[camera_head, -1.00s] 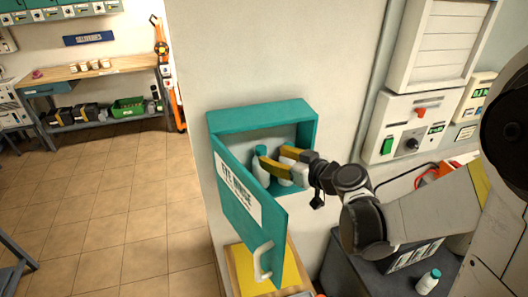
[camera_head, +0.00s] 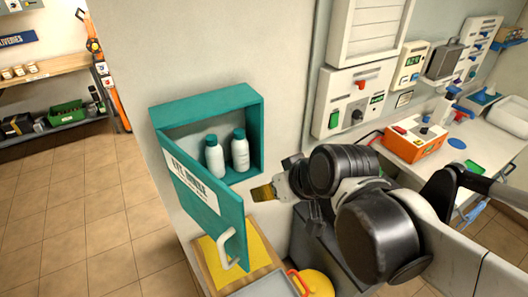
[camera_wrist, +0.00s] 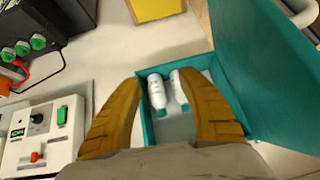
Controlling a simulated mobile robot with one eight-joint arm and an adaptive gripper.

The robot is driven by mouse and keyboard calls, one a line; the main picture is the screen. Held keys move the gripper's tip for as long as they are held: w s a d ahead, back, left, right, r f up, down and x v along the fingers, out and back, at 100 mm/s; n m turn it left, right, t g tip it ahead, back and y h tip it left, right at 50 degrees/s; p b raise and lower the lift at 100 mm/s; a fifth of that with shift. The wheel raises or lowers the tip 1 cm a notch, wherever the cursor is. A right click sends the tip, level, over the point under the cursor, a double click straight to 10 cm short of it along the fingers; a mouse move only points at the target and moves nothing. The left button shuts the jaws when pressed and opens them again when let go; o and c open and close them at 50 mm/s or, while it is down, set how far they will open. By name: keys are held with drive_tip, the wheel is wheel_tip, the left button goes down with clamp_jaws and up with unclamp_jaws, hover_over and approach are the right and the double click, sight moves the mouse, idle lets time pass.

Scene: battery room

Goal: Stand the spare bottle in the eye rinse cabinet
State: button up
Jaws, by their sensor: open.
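The teal eye rinse cabinet (camera_head: 205,104) hangs on the wall with its door (camera_head: 205,205) swung open. Two white bottles with teal caps, a left one (camera_head: 215,158) and a right one (camera_head: 240,153), stand upright side by side inside. I cannot tell which is the spare. My gripper (camera_head: 263,193) is outside the cabinet, to the lower right of its opening, apart from both bottles. In the wrist view its yellow fingers are spread and empty, with the left bottle (camera_wrist: 181,88) and right bottle (camera_wrist: 157,92) beyond the tips.
The open door (camera_wrist: 280,60) stands close beside my gripper in the wrist view. Below the cabinet are a yellow-topped stand (camera_head: 250,248) and a yellow round object with a red handle (camera_head: 318,282). A switch panel (camera_head: 350,105) is on the wall to the right.

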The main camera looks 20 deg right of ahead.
drive_tip(key=s+d+h, duration=0.1)
drive_tip(key=s, duration=0.1)
drive_tip(key=s+d+m+h, duration=0.1)
drive_tip(key=s+d, duration=0.1)
drive_tip(key=shift+s+d+r+m+g, duration=0.1)
drive_tip(key=shift+d+r+m+g, duration=0.05)
drive_tip(key=shift+m+g, duration=0.15)
idle(1.0)
